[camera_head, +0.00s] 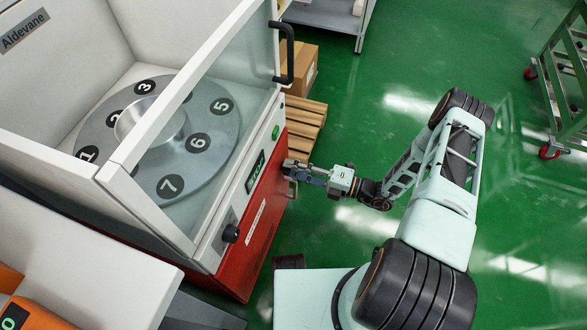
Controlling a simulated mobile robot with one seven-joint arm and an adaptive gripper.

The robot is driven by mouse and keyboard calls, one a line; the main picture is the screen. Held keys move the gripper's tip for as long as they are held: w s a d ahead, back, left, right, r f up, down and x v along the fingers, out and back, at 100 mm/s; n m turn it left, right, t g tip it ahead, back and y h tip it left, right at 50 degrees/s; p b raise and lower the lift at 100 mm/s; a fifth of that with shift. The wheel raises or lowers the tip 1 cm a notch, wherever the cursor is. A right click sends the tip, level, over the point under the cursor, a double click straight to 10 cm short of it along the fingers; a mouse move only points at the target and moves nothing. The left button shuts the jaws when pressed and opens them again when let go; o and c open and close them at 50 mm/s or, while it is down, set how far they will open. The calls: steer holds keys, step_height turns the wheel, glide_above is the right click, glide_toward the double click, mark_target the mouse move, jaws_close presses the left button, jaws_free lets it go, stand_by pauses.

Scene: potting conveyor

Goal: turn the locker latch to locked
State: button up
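No part is clearly marked as a locker latch. A white machine with a red lower front (238,252) stands at the left. A black knob (231,233) sits on its front panel, left of a small dark display (256,171). My gripper (290,168) is at the right end of the red front, close against it. A small pale metal loop (291,188) shows just below the gripper; I cannot tell whether it is a latch or whether the gripper touches it. The fingertips are too small and partly hidden to show whether they are open or shut.
The machine's glass door (232,75) has a black handle (287,55) and covers a numbered turntable (220,140). A wooden pallet (304,122) and cardboard box (301,68) stand behind my gripper. The green floor (340,95) between is clear.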

steer(key=shift+c, duration=0.6)
jaws_close()
steer(key=shift+n, duration=0.3)
steer(key=n+b, duration=0.1)
steer(key=n, duration=1.6)
steer(key=shift+n, duration=0.3)
steer(key=shift+o, duration=0.6)
jaws_free()
